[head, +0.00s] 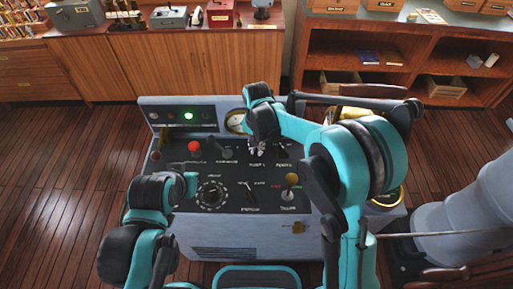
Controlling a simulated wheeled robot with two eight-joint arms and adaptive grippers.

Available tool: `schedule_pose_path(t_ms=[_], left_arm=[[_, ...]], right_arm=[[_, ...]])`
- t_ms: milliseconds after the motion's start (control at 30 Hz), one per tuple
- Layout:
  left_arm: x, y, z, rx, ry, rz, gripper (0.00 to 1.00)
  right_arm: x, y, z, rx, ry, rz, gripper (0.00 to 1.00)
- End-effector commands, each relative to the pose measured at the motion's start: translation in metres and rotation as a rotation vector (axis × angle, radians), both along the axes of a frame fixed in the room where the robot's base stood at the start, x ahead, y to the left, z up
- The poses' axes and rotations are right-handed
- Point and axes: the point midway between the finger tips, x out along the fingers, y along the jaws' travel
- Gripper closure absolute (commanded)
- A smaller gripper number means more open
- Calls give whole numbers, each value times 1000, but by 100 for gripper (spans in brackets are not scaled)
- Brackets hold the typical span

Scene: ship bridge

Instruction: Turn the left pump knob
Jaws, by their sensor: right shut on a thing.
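The grey control console (230,250) stands in front of me with a dark sloping panel. Two pump labels show near the panel's top right, "PUMP 1" on the left and one that seems to read "PUMP 2" on the right. My right gripper (257,148) reaches down from above, just over the left pump label. It is shut on the left pump knob, which the fingers mostly hide, so its angle cannot be read. My left arm is bent at the lower left, in front of the console; its gripper fingers do not show.
The panel also carries a red button (194,147), a round dial (211,194) and a yellow-topped lever (291,179). A lit green lamp (188,115) and a gauge (236,122) are on the raised back. Wooden cabinets (180,70) and shelves (400,60) stand behind.

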Motion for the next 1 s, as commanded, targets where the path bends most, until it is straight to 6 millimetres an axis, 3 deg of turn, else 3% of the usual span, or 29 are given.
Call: schedule_pose_path(t_ms=[600, 1000], left_arm=[[0, 0, -5, 0, 0, 0, 100], [0, 0, -6, 0, 0, 0, 100]], right_arm=[[0, -4, 0, 0, 1, 563, 100], [0, -6, 0, 0, 0, 808, 100]])
